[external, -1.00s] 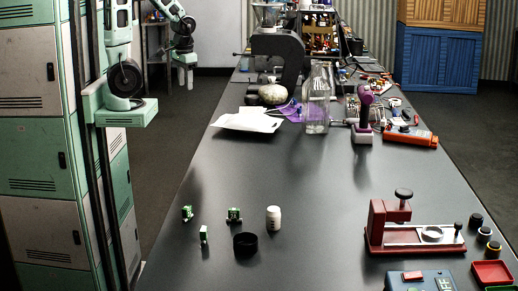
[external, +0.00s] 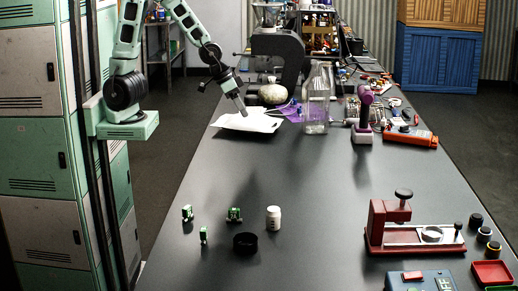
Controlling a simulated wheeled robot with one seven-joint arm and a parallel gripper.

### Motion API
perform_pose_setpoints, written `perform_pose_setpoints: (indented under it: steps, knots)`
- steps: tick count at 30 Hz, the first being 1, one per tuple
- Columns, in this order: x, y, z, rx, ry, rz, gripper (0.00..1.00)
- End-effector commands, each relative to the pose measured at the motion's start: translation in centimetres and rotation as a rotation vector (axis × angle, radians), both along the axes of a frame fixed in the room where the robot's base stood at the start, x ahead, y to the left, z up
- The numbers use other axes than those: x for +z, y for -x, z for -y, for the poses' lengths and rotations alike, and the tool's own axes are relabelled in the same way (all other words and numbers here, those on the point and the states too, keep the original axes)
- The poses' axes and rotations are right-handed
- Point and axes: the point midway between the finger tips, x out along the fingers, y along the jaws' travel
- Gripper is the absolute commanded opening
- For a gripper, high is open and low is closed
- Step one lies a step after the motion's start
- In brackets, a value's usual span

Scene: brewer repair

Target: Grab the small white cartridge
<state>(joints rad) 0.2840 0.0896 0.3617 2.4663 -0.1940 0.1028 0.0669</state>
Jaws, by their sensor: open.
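The small white cartridge (external: 273,219) stands upright on the dark table in the external view, in the near middle. It is a short white cylinder with a narrower top, and nothing touches it. My gripper (external: 241,107) is open and empty. It points down and to the right near the white sheet (external: 246,121), well behind the cartridge and a little to its left. Whether the fingertips touch the sheet cannot be told.
Several small green pieces (external: 234,214) and a black ring-shaped cup (external: 245,243) are left of the cartridge. A red press (external: 400,236) stands to the right, near a blue box (external: 425,281). A clear bottle (external: 316,100) and purple tool (external: 364,115) stand farther back. The table's middle is clear.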

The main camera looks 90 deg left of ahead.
Motion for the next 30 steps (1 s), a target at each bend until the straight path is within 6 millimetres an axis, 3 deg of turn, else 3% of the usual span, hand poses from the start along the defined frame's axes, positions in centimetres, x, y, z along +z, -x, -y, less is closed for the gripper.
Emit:
perform_pose_setpoints:
  steps: [1, 3, 9, 13, 18, 21, 24, 27, 30]
  knots:
    - [-1.0, -1.4, 3.1, -0.060, -0.005, 0.041, 0.55]
    - [-1.5, -3.0, 7.0, -0.124, -0.009, 0.109, 0.55]
    - [-2.6, -4.9, 18.9, -0.299, -0.007, 0.301, 0.55]
    - [-3.2, -3.9, 26.8, -0.406, 0.005, 0.427, 0.55]
    - [-3.5, -0.7, 35.5, -0.517, 0.027, 0.576, 0.55]
    - [-3.5, 1.3, 38.8, -0.559, 0.041, 0.640, 0.55]
    - [-3.4, 2.6, 40.7, -0.583, 0.050, 0.681, 0.55]
    - [-3.4, 3.0, 41.5, -0.591, 0.052, 0.698, 0.55]
    - [-3.8, 2.2, 42.1, -0.593, 0.051, 0.703, 0.55]
